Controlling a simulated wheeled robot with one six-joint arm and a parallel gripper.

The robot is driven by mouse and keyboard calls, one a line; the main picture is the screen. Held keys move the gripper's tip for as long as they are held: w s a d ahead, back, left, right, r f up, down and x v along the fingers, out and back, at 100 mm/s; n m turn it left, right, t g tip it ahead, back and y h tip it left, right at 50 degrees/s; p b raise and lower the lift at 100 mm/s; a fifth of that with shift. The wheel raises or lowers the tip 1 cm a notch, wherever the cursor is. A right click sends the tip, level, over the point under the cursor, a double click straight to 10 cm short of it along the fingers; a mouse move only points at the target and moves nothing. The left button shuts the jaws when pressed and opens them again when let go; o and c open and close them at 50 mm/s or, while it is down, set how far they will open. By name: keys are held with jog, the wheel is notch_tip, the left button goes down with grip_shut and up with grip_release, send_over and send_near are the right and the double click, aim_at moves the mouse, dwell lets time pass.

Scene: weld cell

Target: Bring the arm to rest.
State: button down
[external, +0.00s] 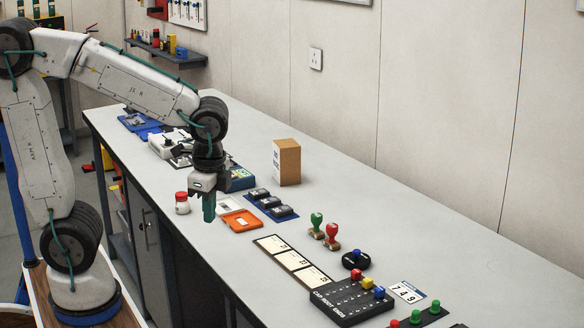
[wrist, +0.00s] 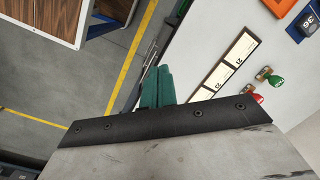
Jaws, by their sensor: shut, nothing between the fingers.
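My gripper (external: 209,208) hangs from the bent arm, pointing down above the near edge of the long workbench (external: 430,235) in the external view. Its green fingers are shut with nothing between them. In the wrist view the closed fingers (wrist: 157,88) show beside the bench edge, with the floor to their left. The arm reaches out from my base at the left and is bent at the elbow and wrist.
Near my gripper are a red-capped jar (external: 182,203), an orange tray (external: 241,221) and a blue rack (external: 271,207). A cardboard box (external: 287,162), stamps (external: 331,236) and a black peg board (external: 350,302) stand further along. The bench's back right is clear.

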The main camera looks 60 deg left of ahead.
jog(key=s+a+r+n+t+h, duration=0.1)
jog(key=s+a+r+n, duration=0.2)
jog(key=s+a+n, duration=0.6)
jog(key=shift+s+a+r+n, duration=0.3)
jog(key=shift+s+a, duration=0.45)
jog(key=shift+s, duration=0.25)
dwell(1.5)
